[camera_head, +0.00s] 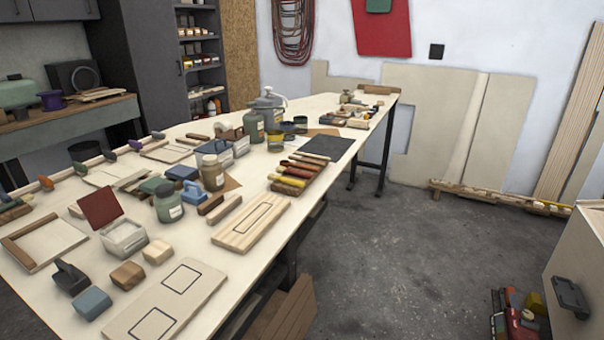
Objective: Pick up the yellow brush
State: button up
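A slim yellow item (288,181), which looks like the yellow brush, lies near the front end of a row of similar slim items on the long pale workbench (325,207). It is close to the bench's right edge. Dark red items (300,166) lie just behind it and a greenish one (284,188) just in front. They lie very close together; I cannot tell whether they touch. The bristles are too small to make out. My gripper is not in view.
A wooden board with a drawn rectangle (252,226) lies in front of the row and a dark flat sheet (328,147) behind it. Jars, including a brown one (213,172), stand to the left. Grey floor (400,240) right of the bench is largely clear.

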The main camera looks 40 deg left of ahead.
aim_at(271, 176)
jog(key=u, duration=0.35)
jog(key=i, duration=0.7)
jog(key=u, duration=1.5)
jog(key=i, duration=1)
jog(key=u, duration=0.25)
